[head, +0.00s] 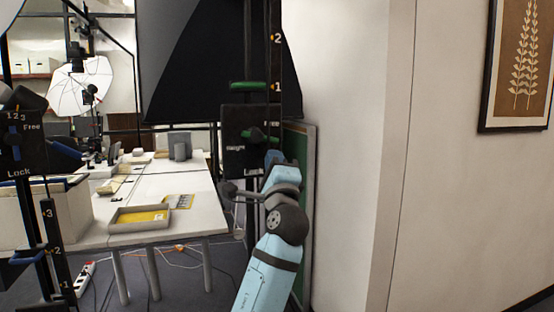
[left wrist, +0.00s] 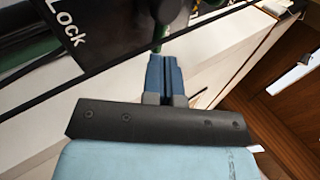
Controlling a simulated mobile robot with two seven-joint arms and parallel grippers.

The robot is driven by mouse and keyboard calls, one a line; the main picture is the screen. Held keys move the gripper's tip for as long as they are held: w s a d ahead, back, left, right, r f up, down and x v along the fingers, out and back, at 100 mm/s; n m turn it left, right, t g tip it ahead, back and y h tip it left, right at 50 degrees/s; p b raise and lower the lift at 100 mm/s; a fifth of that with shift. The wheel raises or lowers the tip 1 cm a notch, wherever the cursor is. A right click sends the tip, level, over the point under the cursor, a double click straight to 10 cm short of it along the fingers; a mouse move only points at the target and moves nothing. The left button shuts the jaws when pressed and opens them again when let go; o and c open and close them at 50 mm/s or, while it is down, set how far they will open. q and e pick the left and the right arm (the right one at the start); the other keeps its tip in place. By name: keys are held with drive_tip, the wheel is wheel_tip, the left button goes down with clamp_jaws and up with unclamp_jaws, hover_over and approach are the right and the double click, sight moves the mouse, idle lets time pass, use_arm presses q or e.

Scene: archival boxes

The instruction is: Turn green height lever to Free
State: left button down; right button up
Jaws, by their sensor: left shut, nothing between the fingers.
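The green height lever (head: 258,135) is on a black plate (head: 238,160) on a dark stand, with "Free" printed at its upper right and "Lock" below. The lever's handle lies roughly sideways, its right end near "Free". My left gripper (head: 272,157) is just below and right of the lever, in front of the plate. In the left wrist view its blue fingers (left wrist: 163,75) are shut and empty. A green part, likely the lever (left wrist: 157,42), shows just beyond the fingertips; contact cannot be told. The plate's "Lock" corner (left wrist: 72,35) is at upper left. My right gripper is not in view.
A green collar (head: 248,86) sits on the stand's numbered pole above the plate. A second stand with a blue lever (head: 15,140) is at left. White tables with a tray (head: 115,228) stand behind. A white wall (head: 350,150) closes the right side.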

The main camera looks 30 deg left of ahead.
use_arm(q)
drive_tip(key=v, duration=1)
drive_tip(key=shift+s+b, duration=0.2)
drive_tip(key=shift+b, duration=0.15)
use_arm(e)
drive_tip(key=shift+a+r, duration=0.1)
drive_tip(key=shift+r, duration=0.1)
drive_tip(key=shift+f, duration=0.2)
